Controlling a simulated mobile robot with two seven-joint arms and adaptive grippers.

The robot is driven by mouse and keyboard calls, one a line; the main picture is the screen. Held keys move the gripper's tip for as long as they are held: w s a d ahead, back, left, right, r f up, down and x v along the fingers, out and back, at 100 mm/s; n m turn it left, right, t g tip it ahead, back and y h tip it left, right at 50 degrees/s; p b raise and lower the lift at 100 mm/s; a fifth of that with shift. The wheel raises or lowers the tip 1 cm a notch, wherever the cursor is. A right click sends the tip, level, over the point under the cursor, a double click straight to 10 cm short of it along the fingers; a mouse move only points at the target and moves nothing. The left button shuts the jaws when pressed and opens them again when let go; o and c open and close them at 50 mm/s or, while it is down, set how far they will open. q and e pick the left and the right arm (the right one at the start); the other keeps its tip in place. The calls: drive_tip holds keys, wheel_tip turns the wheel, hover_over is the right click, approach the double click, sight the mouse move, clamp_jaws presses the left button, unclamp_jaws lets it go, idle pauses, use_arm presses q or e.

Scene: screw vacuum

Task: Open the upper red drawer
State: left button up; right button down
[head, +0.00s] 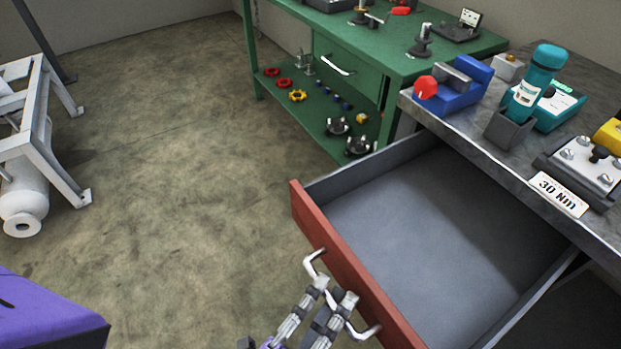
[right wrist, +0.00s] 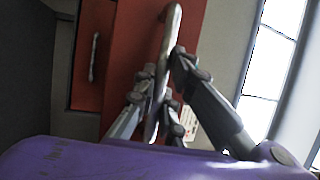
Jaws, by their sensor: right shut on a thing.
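The upper red drawer (head: 345,275) is pulled far out from under the grey workbench in the head view. Its grey inside (head: 420,220) is empty. Its metal handle (head: 309,264) is on the outer face of the red front. My right gripper (head: 334,291) is shut on this handle, with fingers on both sides of the bar. In the right wrist view the gripper (right wrist: 163,72) is around the handle (right wrist: 171,22) before the red front (right wrist: 135,40). My left gripper is not in view.
The grey workbench (head: 455,128) carries a blue vise (head: 455,88), a teal tool (head: 535,75) and a 30 Nm sign (head: 562,194). A green bench (head: 360,50) stands behind. A second red front with a handle (right wrist: 94,57) shows in the right wrist view.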

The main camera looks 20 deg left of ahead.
drive_tip(key=shift+s+a+f, duration=0.1)
drive_tip(key=shift+s+a, duration=0.3)
drive_tip(key=shift+s, duration=0.2)
drive_tip(key=shift+s+a, duration=0.4)
drive_tip(key=shift+s, duration=0.15)
drive_tip(key=c, duration=1.8)
unclamp_jaws()
